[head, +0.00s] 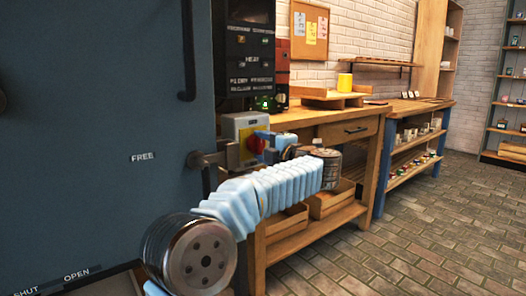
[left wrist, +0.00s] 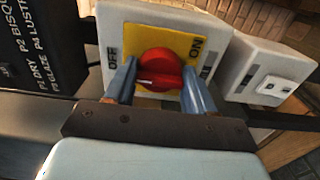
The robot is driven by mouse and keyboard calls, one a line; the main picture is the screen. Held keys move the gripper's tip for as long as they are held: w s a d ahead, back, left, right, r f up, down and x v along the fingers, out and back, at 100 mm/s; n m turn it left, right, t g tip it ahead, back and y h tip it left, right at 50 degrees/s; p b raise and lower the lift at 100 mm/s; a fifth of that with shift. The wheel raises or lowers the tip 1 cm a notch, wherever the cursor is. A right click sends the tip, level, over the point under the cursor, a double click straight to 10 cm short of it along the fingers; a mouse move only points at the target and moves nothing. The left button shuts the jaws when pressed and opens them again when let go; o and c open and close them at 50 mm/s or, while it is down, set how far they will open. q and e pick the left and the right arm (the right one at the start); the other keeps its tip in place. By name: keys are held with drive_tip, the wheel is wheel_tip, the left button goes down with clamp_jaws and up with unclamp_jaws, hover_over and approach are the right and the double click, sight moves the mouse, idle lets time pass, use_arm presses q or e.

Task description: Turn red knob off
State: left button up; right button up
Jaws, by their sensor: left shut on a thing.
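The red knob (left wrist: 160,70) sits on a yellow plate (left wrist: 187,41) on a light grey switch box, with OFF printed on the left and ON on the right in the left wrist view. In the head view the red knob (head: 256,144) shows on the box (head: 229,127) beside the kiln. My left gripper (left wrist: 160,85) has its two blue fingers on either side of the knob and is shut on it. In the head view the left gripper (head: 262,140) partly hides the knob. My right gripper is not in view.
The large blue-grey kiln door (head: 100,120) fills the left, with a black control panel (head: 250,55) beside it. A wooden workbench (head: 310,115) stands just behind my arm, with wooden crates (head: 285,222) below. The brick floor at right is clear.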

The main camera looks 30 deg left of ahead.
use_arm(q)
drive_tip(key=shift+f, duration=0.1)
idle(0.5)
drive_tip(key=o, duration=1)
drive_tip(key=v, duration=1.4)
